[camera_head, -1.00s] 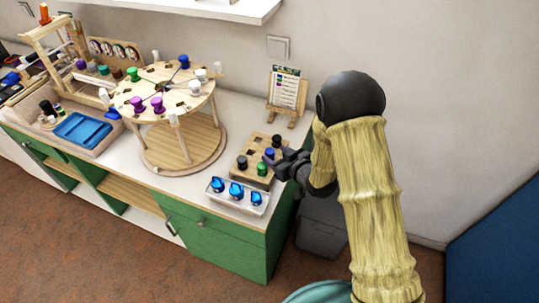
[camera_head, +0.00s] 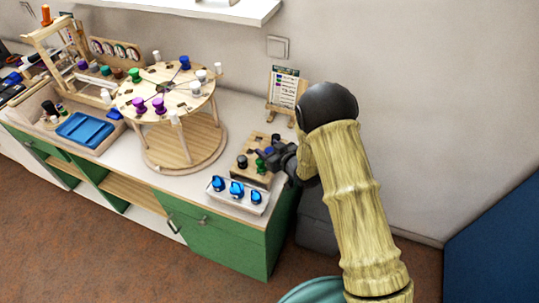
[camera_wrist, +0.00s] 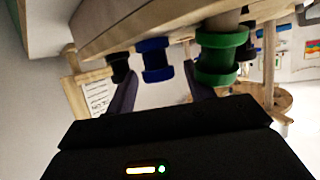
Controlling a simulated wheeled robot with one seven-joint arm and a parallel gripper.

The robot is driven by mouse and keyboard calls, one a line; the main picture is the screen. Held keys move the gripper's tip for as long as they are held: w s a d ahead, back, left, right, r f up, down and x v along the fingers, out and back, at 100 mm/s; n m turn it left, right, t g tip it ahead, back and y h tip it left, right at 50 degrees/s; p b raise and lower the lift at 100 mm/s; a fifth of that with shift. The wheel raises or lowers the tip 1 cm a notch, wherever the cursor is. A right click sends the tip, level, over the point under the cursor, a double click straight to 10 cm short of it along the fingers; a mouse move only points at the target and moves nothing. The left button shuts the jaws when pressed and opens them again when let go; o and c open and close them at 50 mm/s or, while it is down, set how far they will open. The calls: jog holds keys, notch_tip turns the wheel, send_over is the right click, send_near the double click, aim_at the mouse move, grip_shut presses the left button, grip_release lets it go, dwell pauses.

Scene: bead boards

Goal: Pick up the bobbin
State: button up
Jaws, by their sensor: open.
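A small wooden board (camera_head: 248,174) with bobbins stands on the counter's right end. A black bobbin (camera_head: 242,162) and a green bobbin (camera_head: 261,166) are on it, with another black one (camera_head: 276,138) at the back. A blue bobbin (camera_wrist: 155,60) shows between my gripper's (camera_wrist: 157,92) open fingers in the wrist view, with the green one (camera_wrist: 222,55) to its right and a black one (camera_wrist: 120,68) to its left. I cannot tell whether the fingers touch it. In the head view my gripper (camera_head: 266,155) is over the board and partly hides the blue bobbin.
A white tray (camera_head: 240,201) with blue objects stands in front of the board. A round wooden carousel (camera_head: 165,90) carrying several bobbins is at left. A small easel sign (camera_head: 284,90) stands behind. The wall is close behind the counter.

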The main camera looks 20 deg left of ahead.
aim_at(270, 150)
jog(key=shift+s+d+f, duration=0.15)
jog(key=shift+s+f, duration=0.15)
jog(key=shift+f, duration=0.25)
jog(key=c, duration=1.1)
jog(key=shift+d, duration=0.1)
jog(key=shift+w, duration=0.1)
jog(key=shift+w+r, duration=0.15)
jog(key=shift+r, duration=0.4)
jog(key=r, duration=0.6)
jog(key=r+b, duration=0.1)
jog(key=r, duration=0.2)
jog(key=shift+a+r, duration=0.2)
jog(key=shift+a, duration=0.05)
